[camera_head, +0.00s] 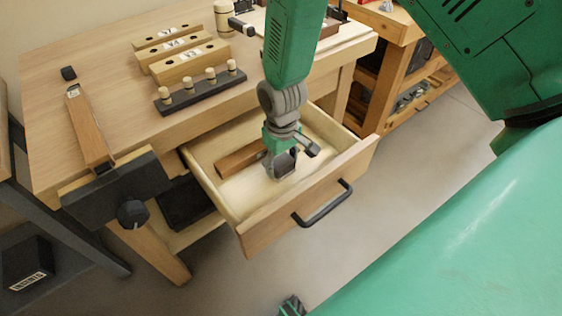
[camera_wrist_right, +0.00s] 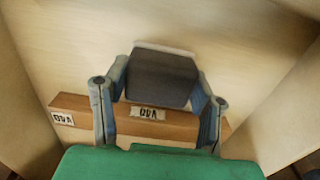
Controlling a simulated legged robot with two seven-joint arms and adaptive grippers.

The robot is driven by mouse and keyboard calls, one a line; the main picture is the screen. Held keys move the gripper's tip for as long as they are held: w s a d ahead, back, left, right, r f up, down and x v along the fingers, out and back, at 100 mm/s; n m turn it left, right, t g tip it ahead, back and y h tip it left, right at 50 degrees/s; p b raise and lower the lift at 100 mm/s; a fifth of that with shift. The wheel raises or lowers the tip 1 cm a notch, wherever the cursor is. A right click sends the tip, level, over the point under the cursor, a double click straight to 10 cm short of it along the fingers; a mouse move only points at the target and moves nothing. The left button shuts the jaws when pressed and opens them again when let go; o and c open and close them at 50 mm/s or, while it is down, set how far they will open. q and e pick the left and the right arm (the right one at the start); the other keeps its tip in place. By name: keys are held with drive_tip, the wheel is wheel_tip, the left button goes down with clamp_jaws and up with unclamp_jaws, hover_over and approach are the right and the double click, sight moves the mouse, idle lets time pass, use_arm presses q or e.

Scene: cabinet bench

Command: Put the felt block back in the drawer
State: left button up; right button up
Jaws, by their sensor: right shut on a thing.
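The felt block (camera_wrist_right: 165,75) is dark grey with a pale edge. In the right wrist view it sits between the two fingers of my right gripper (camera_wrist_right: 160,92), which is shut on it. In the head view my right gripper (camera_head: 291,154) points down inside the open drawer (camera_head: 297,198), with the grey block (camera_head: 283,164) partly hidden at its fingers. I cannot tell whether the block touches the drawer floor.
A brown wooden bar (camera_head: 240,159) with labels lies in the drawer beside the block; it also shows in the wrist view (camera_wrist_right: 180,125). On the bench (camera_head: 110,125) stand a dark peg rack (camera_head: 202,92) and labelled wooden blocks (camera_head: 188,64). The drawer front has a black handle (camera_head: 323,205).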

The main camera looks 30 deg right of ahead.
drive_tip(key=shift+f, duration=0.65)
idle(0.5)
drive_tip(key=o, duration=1.6)
drive_tip(key=shift+r, duration=0.15)
drive_tip(key=shift+r+p, duration=3.4)
drive_tip(key=shift+p, duration=0.15)
drive_tip(key=shift+r, duration=0.1)
